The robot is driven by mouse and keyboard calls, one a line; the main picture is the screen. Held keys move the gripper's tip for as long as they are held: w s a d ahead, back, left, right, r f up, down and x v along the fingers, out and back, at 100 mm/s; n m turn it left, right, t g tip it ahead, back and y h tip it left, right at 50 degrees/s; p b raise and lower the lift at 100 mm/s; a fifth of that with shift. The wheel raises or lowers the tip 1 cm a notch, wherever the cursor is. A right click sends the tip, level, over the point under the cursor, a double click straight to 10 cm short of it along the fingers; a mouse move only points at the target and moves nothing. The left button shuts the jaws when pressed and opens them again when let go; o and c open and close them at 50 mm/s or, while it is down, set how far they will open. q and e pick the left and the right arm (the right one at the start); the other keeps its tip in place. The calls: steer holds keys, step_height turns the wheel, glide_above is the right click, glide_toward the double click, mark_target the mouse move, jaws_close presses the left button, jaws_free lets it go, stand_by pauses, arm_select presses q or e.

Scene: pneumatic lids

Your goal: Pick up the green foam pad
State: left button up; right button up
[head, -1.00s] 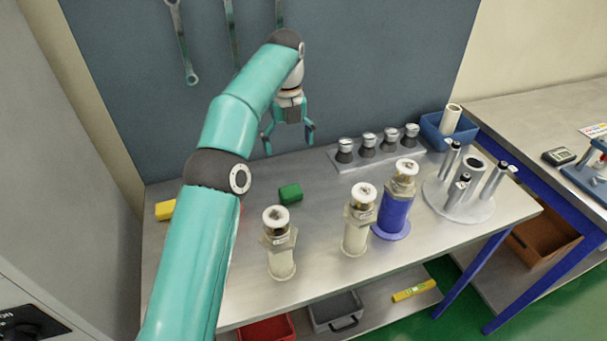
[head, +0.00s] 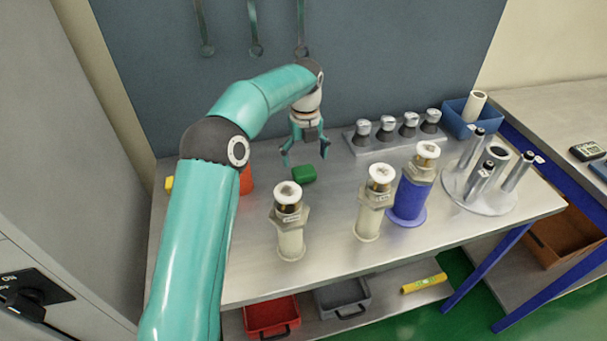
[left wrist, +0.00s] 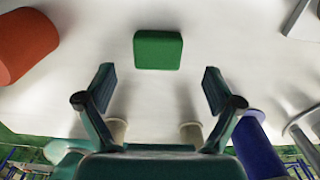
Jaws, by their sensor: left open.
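The green foam pad (head: 304,174) lies on the metal workbench (head: 330,262), toward its back left. In the left wrist view the pad (left wrist: 158,50) is a rounded green block beyond the fingertips, roughly centred between them. My left gripper (head: 305,157) is open and empty and points down above the pad, apart from it. Its two spread fingers also show in the left wrist view (left wrist: 158,88). My right gripper is not in view.
Two cream cylinders (head: 291,240) (head: 368,220) and a blue one (head: 409,200) stand in front and right of the pad. A rack (head: 398,146) of grey-topped pieces stands behind. An orange-red object (head: 246,181) is left of the pad, partly behind my arm.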

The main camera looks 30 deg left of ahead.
mark_target(304, 170)
arm_select(q)
steer(key=shift+s+f, duration=0.1)
steer(key=shift+f, duration=2.2)
steer(key=c, duration=1)
